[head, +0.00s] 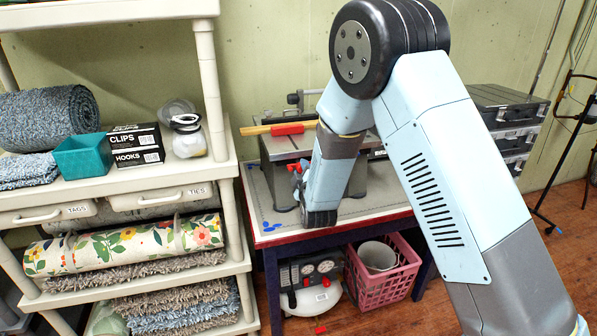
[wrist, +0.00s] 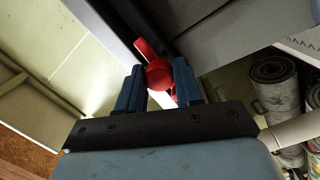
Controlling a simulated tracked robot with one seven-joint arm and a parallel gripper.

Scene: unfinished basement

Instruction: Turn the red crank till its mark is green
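The red crank (wrist: 158,74) shows between my gripper's two dark blue fingers in the wrist view. Its round knob fills the gap between them, and a red arm runs up and left from it. My gripper (wrist: 158,82) looks shut on this knob. In the head view small red parts of the crank (head: 296,168) show at the left edge of my forearm, in front of the grey machine (head: 275,150) on the bench. My forearm hides most of the gripper there. I see no coloured mark in either view.
The bench (head: 262,238) has a grey top with blue spots near its left corner. A yellow bar with a red block (head: 287,129) lies on the machine. A pink basket (head: 375,285) and a compressor stand below. A loaded shelf (head: 225,175) stands close on the left.

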